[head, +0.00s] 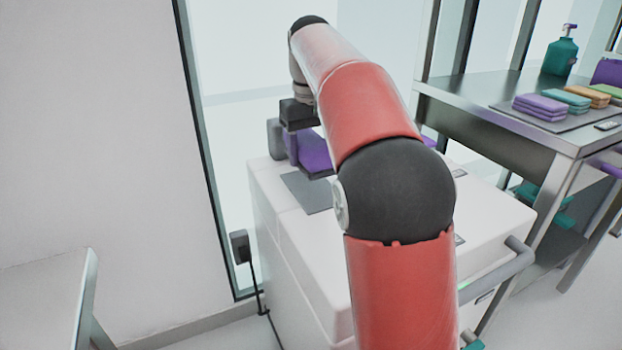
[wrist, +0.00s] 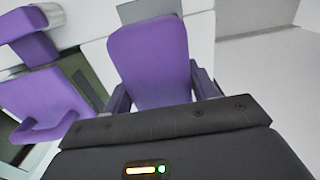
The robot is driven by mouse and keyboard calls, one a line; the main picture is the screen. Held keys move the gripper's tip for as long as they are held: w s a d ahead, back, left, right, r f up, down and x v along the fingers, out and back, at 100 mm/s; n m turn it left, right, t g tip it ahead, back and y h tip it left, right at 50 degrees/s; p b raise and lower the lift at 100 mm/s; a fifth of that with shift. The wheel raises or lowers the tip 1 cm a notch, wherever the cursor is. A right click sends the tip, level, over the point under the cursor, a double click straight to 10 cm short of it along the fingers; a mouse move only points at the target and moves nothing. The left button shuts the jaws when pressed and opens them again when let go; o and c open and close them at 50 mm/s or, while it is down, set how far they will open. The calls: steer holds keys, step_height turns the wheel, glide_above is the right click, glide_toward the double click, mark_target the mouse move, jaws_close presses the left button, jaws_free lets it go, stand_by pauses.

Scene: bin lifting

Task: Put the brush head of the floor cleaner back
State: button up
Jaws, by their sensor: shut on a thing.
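The purple brush head (head: 312,152) is in my gripper (head: 298,140), over the far end of the white floor cleaner's top (head: 480,225). In the wrist view the brush head (wrist: 150,60) sits between the two dark fingers of my gripper (wrist: 160,85), which are shut on it. A grey patch (head: 308,192) lies on the white top just below and in front of the brush head. I cannot tell whether the brush head touches the top. My arm hides much of the machine's middle.
Other purple parts (wrist: 45,100) show at the left of the wrist view. A metal table (head: 500,100) at the right bears folded cloths (head: 540,106) and a green bottle (head: 560,54). A wall and glass stand at the left, with a cable (head: 254,285) beside the machine.

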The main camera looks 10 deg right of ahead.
mark_target(311, 186)
step_height(311, 186, down, 4)
steer(key=shift+r+b, duration=0.2)
steer(key=shift+b, duration=0.25)
steer(key=shift+f+p, duration=0.3)
steer(key=shift+f, duration=0.45)
steer(key=shift+f, duration=0.15)
steer(key=o, duration=0.9)
steer(key=shift+f+b, duration=0.25)
steer(key=shift+b, duration=0.45)
steer(key=r, duration=0.2)
steer(key=r+p, duration=0.1)
steer(key=r, duration=0.2)
steer(key=s+r+p, duration=0.1)
steer(key=r, duration=0.2)
steer(key=shift+r, duration=0.1)
